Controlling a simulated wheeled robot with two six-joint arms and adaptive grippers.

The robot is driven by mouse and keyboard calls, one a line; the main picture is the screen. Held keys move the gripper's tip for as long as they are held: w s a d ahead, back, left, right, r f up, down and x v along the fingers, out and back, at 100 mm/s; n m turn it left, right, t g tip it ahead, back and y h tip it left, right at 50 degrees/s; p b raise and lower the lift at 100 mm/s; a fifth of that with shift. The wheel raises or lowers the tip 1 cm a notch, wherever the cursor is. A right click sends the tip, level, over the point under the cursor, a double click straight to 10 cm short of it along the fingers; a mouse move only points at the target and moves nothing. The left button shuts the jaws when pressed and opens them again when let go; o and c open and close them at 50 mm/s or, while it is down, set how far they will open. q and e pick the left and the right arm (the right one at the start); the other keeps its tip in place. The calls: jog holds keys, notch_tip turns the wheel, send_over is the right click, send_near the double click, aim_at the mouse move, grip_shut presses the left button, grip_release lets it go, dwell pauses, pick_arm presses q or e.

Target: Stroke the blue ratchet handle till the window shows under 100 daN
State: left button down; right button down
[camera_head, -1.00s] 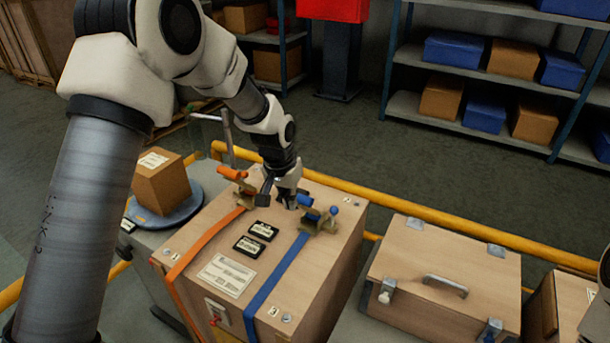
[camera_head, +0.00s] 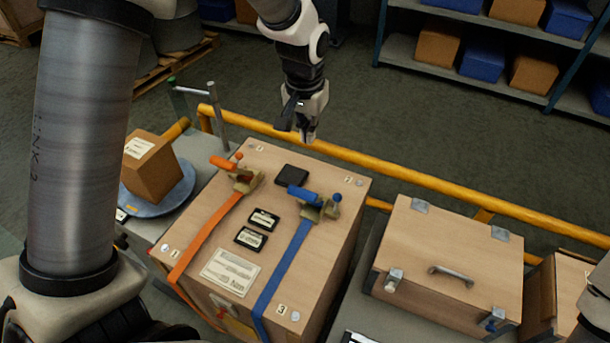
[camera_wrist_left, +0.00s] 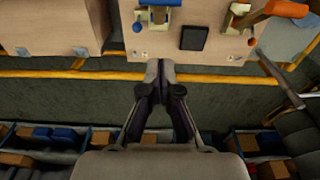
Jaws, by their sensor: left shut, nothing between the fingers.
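The blue ratchet handle (camera_head: 303,195) sits on its brass-coloured ratchet on top of the wooden crate (camera_head: 210,205), at the upper end of a blue strap (camera_head: 283,268). The handle also shows at the top of the left wrist view (camera_wrist_left: 160,3). A dark square window unit (camera_head: 291,175) lies just behind it; its face shows no readable figure. The unit also shows in the left wrist view (camera_wrist_left: 194,38). My left gripper (camera_head: 308,138) is shut and empty, above and beyond the crate's far edge, apart from the handle. My right gripper is not in view.
An orange ratchet (camera_head: 238,171) with an orange strap stands left of the blue one. Two small black labels (camera_head: 257,228) lie between the straps. A yellow rail (camera_head: 400,180) runs behind the crate. A latched wooden case (camera_head: 450,255) stands to the right, and a small carton (camera_head: 150,170) to the left.

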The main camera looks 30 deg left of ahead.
pick_arm(q)
jog(key=p, duration=0.2)
send_over(305, 190)
jog(key=w, duration=0.3)
notch_tip(305, 190, down, 10)
jog(key=shift+s+a+f, duration=0.15)
jog(key=shift+s+f, duration=0.25)
jog(key=shift+f, duration=0.15)
jog(key=shift+s+a+f, duration=0.15)
jog(key=shift+s+f, duration=0.25)
jog(key=shift+f, duration=0.15)
jog(key=shift+s+f, duration=0.3)
jog(key=shift+w+f, duration=0.1)
